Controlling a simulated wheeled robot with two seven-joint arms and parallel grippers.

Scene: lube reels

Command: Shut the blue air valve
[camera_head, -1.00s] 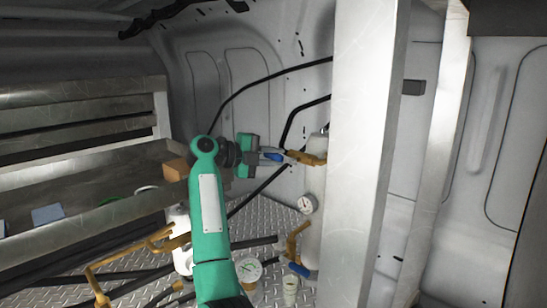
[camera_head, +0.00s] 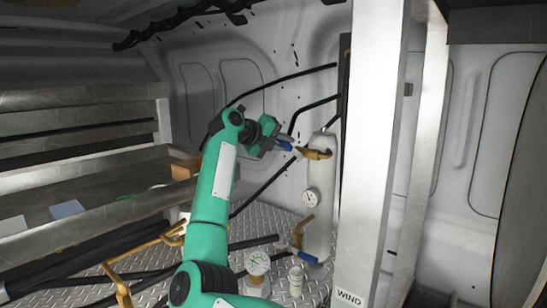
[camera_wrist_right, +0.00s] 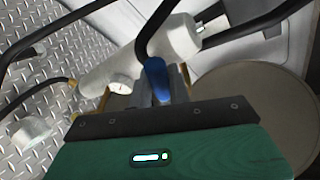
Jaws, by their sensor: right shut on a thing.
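The upper blue valve handle (camera_head: 286,145) sits on a brass fitting (camera_head: 316,154) near the top of an upright white cylinder (camera_head: 318,222). My right gripper (camera_head: 279,144) is shut on this handle from the left. In the right wrist view the blue handle (camera_wrist_right: 156,79) lies between the jaws (camera_wrist_right: 160,92), and the white cylinder (camera_wrist_right: 118,70) is behind it. A second blue handle (camera_head: 308,259) sits on a lower brass fitting (camera_head: 298,232), apart from the gripper. My left gripper is not in view.
A round gauge (camera_head: 311,197) is on the cylinder, and another gauge (camera_head: 258,264) stands lower left. A metal post (camera_head: 372,150) stands close right of the cylinder. Black hoses (camera_head: 290,78) run behind. Shelves (camera_head: 90,215) are at left.

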